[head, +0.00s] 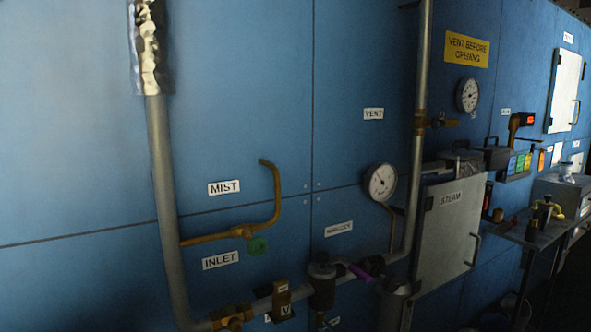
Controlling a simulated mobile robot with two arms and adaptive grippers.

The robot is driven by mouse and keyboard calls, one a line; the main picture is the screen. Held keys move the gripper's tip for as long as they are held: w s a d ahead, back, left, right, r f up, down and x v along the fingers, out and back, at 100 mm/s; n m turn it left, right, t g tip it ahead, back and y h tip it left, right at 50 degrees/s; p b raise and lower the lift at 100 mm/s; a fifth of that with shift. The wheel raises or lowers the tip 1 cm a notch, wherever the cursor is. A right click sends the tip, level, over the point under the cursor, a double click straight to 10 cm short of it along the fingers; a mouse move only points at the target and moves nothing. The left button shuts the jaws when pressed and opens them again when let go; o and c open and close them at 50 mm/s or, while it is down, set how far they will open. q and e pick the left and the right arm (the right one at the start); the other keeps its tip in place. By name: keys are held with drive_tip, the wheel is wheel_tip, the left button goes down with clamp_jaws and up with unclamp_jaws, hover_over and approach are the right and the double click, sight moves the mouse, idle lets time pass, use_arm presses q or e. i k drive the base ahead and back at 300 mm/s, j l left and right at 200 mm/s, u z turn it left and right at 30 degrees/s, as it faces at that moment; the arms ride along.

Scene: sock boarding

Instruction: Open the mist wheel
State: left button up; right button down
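The brass pipe (277,190) runs from the grey pipe past the wheel, then bends upward and ends in a short hook. I cannot tell the wheel's turn position. Neither of my grippers is in view, and nothing touches the wheel.
A grey vertical pipe (160,170) stands left of the wheel. A lower pipe carries a dark fitting (321,285) and a purple handle (360,272). A gauge (381,182) and a "STEAM" cabinet (447,230) are to the right. The space before the wheel looks clear.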

sight(257, 246)
drive_tip(key=k+l+u, duration=0.1)
drive_tip(key=l+u, duration=0.15)
drive_tip(key=u, duration=0.2)
drive_tip(key=k+l+u, duration=0.1)
drive_tip(key=l+u, duration=0.15)
drive_tip(key=u, duration=0.25)
